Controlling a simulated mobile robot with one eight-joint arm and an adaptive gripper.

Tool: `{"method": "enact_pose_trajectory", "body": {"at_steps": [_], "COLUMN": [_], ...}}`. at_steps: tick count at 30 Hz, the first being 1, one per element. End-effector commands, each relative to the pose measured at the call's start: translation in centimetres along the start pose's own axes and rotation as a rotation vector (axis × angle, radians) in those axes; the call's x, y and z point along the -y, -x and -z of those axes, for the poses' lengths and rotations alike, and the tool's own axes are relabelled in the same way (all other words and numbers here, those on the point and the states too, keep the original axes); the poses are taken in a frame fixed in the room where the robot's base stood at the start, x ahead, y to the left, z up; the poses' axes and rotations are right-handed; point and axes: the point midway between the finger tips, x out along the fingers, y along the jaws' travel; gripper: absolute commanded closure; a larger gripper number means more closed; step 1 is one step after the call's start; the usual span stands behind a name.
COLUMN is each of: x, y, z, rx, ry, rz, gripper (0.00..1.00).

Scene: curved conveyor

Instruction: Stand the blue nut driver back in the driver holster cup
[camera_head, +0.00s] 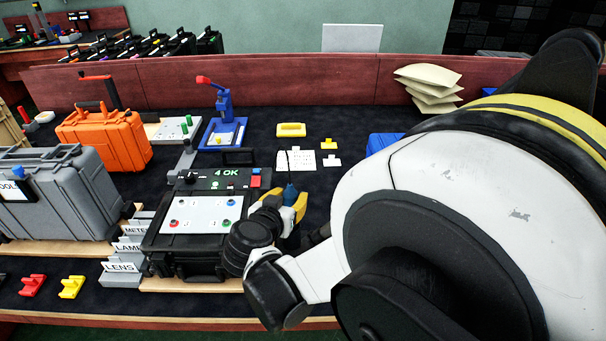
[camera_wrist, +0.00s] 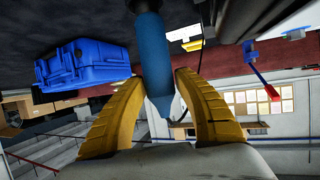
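The blue nut driver (camera_head: 291,193) is between the yellow fingers of my gripper (camera_head: 293,206), just right of the black test case. In the wrist view, its blue handle (camera_wrist: 152,55) runs down from the top edge between the two curved fingers (camera_wrist: 160,80). The fingertips close in against both sides of the handle, so my gripper looks shut on it. The handle's tapered end points toward the palm. I cannot make out the driver holster cup in either view; my arm hides much of the bench at right.
The black test case (camera_head: 176,245) with a "4 OK" display stands left of my gripper. Behind are a blue press (camera_head: 222,133), a white card (camera_head: 301,159) and yellow blocks (camera_head: 291,130). A blue case (camera_wrist: 85,66) shows in the wrist view.

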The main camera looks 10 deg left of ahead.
Motion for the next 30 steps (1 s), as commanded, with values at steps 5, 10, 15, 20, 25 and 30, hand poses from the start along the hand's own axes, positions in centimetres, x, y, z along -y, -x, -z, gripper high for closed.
{"method": "enact_pose_trajectory", "body": {"at_steps": [5,10,15,20,25,30], "x": [0.0,0.0,0.0,0.0,0.1,0.1], "y": [0.0,0.0,0.0,0.1,2.3,5.3], "z": [0.0,0.0,0.0,0.0,0.0,-0.1], "rx": [0.000,0.000,0.001,0.001,0.001,0.001], "ry": [0.000,0.000,0.000,0.000,0.002,0.001], "rz": [0.000,0.000,0.000,0.000,0.002,0.003], "gripper": [0.18,0.18,0.00,0.00,0.00,0.00]}}
